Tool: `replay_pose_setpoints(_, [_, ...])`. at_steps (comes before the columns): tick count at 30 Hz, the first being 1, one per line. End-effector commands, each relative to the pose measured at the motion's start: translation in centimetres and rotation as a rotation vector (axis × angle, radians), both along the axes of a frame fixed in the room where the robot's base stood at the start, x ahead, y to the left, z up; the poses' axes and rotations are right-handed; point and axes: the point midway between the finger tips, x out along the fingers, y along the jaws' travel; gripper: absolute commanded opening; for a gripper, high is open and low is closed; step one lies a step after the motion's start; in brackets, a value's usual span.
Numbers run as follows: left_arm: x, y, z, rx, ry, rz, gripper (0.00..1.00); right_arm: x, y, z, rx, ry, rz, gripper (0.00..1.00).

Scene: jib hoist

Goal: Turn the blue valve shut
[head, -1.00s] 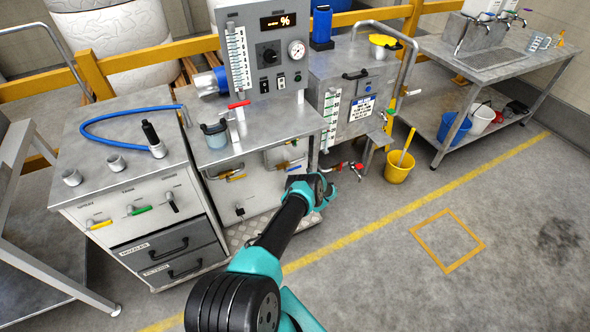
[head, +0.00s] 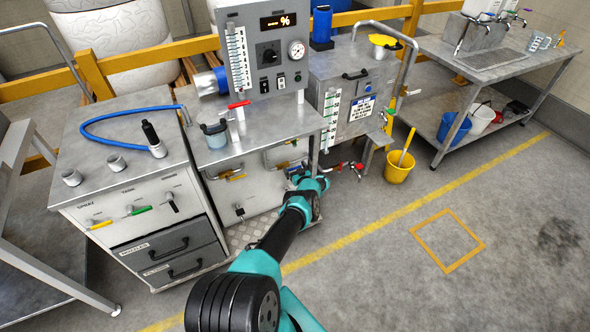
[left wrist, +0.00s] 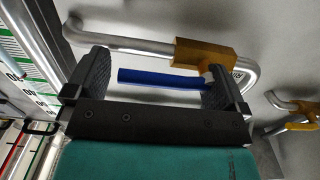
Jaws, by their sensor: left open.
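The blue valve handle (left wrist: 160,77) is a flat blue bar in the left wrist view, joined to a brass valve body (left wrist: 205,53) on a bent metal pipe. My left gripper (left wrist: 155,80) is open, with one dark finger near each end of the blue bar. The bar lies lengthwise across the gap; I cannot tell whether a finger touches it. In the head view my left gripper (head: 298,177) is at the lower front of the middle bench, largely hidden by its own wrist, and the blue valve cannot be made out clearly there. My right gripper is not in view.
A second brass fitting (left wrist: 300,124) on a pipe sits close by at the right of the left wrist view. In the head view a yellow-handled valve (head: 236,177) is left of the gripper, and a red-handled valve (head: 358,167) is to its right. A yellow bucket (head: 398,168) stands on open floor.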

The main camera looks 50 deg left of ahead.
Motion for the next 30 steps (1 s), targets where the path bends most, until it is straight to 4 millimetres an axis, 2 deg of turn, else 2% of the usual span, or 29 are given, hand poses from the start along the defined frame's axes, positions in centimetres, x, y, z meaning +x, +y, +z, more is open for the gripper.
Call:
replay_pose_setpoints(5, [0.01,0.0,0.01,0.0,0.0,0.0,0.98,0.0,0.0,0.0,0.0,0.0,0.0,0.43])
replay_pose_setpoints(20, [0.0,-0.01,0.01,0.0,0.0,0.0,0.5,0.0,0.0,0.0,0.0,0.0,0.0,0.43])
replay_pose_setpoints(30, [-0.59,0.58,0.13,-0.002,-0.012,0.009,0.49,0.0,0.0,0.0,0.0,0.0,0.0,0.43])
